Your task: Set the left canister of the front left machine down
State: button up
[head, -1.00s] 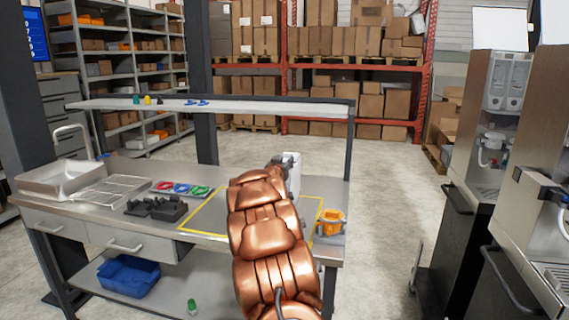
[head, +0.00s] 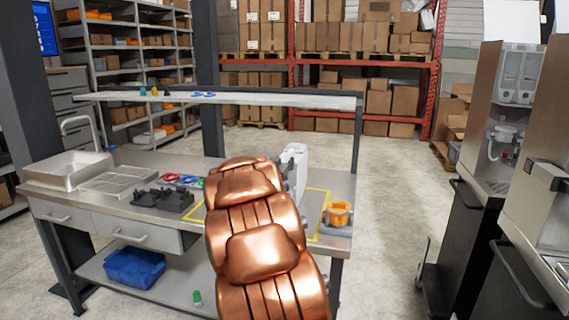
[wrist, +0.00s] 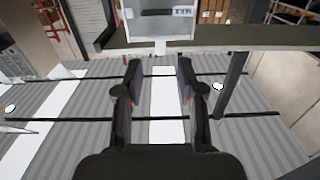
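The canister (head: 296,158) is a pale, boxy container at the far end of my arm, over the yellow-outlined area of the workbench in the head view. My arm hides its lower part, so its contact with the bench cannot be seen there. In the wrist view the canister (wrist: 160,25) is at the top, beyond the fingertips, with a narrow tab toward me. My gripper (wrist: 158,72) has its two dark fingers apart, with an empty gap between them. The fingers appear clear of the canister. The yellow outline (head: 320,217) shows to the right of my arm.
The workbench (head: 150,221) holds a metal tray (head: 68,170), a wire rack (head: 118,180), black fixtures (head: 160,199), coloured rings (head: 182,179) and an orange part (head: 338,213). A raised shelf (head: 230,98) spans its back. Dispensing machines (head: 492,130) stand at the right, with open floor between.

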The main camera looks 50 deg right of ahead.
jog(key=shift+a, duration=0.15)
jog(key=w+a+f+n+t+y, duration=0.1)
jog(key=w+a+f+n+y, duration=0.15)
jog(key=a, duration=0.45)
jog(key=w+a+f+n+t+y, duration=0.1)
jog(key=w+a+y, duration=0.2)
jog(key=a, duration=0.4)
jog(key=w+a+f+n+t+y, duration=0.1)
jog(key=w+a+f+n+y, duration=0.15)
jog(key=a, duration=0.45)
jog(key=s+a+f+n+g+y, duration=0.1)
jog(key=s+a+f+y, duration=0.15)
jog(key=a, duration=0.65)
jog(key=s+a+f+n+y, duration=0.1)
jog(key=s+a+f+y, duration=0.15)
jog(key=a, duration=0.55)
jog(key=s+a+f+n+g+y, duration=0.2)
jog(key=s+a+f+y, duration=0.1)
jog(key=s+a, duration=0.5)
jog(key=s+a+f+n+g, duration=0.1)
jog(key=s+a+g, duration=0.3)
jog(key=s, duration=0.8)
jog(key=s+a+f+n+g, duration=0.2)
jog(key=s+a+g, duration=0.2)
jog(key=s, duration=0.9)
jog(key=shift+s+a+f+n+y, duration=0.2)
jog(key=shift+a+n+y, duration=0.2)
jog(key=shift+a, duration=0.85)
